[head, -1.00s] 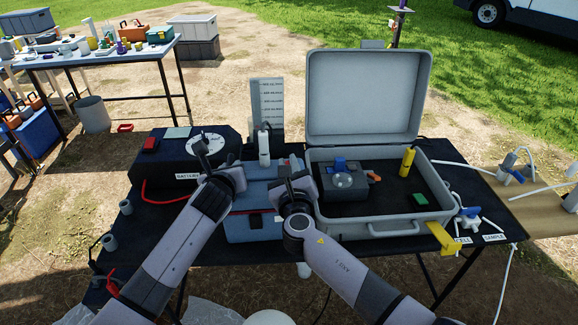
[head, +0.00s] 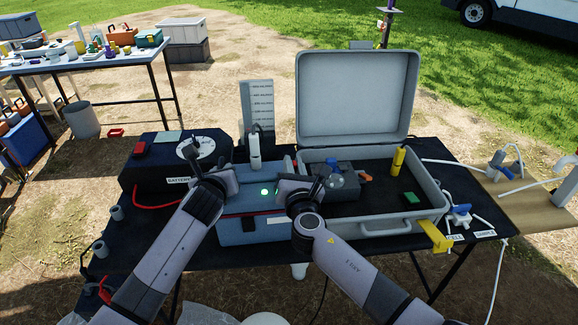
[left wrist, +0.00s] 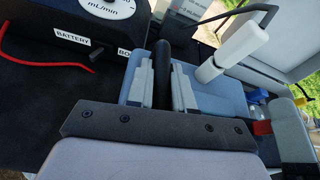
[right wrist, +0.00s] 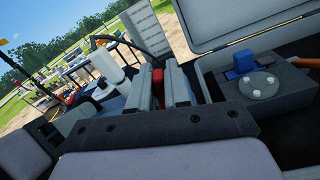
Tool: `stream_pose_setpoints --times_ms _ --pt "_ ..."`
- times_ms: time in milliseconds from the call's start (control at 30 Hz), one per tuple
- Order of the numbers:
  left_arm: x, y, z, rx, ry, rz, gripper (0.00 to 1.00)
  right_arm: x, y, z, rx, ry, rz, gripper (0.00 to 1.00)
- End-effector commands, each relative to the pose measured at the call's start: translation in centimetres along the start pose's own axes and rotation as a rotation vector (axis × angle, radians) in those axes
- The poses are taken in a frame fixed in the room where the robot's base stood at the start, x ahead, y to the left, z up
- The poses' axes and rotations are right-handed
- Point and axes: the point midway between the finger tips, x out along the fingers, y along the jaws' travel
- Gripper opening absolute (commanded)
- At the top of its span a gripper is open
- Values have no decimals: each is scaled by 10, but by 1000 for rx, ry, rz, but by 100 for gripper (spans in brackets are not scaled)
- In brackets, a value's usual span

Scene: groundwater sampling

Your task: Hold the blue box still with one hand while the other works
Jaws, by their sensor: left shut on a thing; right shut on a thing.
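The blue box (head: 240,232) stands on the dark table, with a lighter blue top, a white label on its front and a glowing green spot (head: 265,192) on top.
A white cylinder (head: 254,152) stands by the box's far edge. The battery unit (head: 150,170) is left of the box. An open grey case (head: 392,228) sits close on the right, holding a dark device with a blue knob. A graduated panel (head: 257,105) stands behind.

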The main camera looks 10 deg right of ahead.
Motion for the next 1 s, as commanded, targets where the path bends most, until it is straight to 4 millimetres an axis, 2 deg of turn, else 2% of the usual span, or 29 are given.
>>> stream_pose_setpoints --times_ms 400,867,900,933,1000 --pt "0 1 0 -1 1 3 0 0 -7 -1 148 1 -1 0" --pt "0 2 0 -1 1 3 0 0 -8 -1 161 1 -2 0" --pt "0 2 0 -1 1 3 0 0 -8 -1 160 1 -2 27" --pt "0 2 0 -1 1 3 0 0 -8 -1 160 1 -2 36" --pt "0 2 0 -1 1 3 0 0 -8 -1 160 1 -2 38"
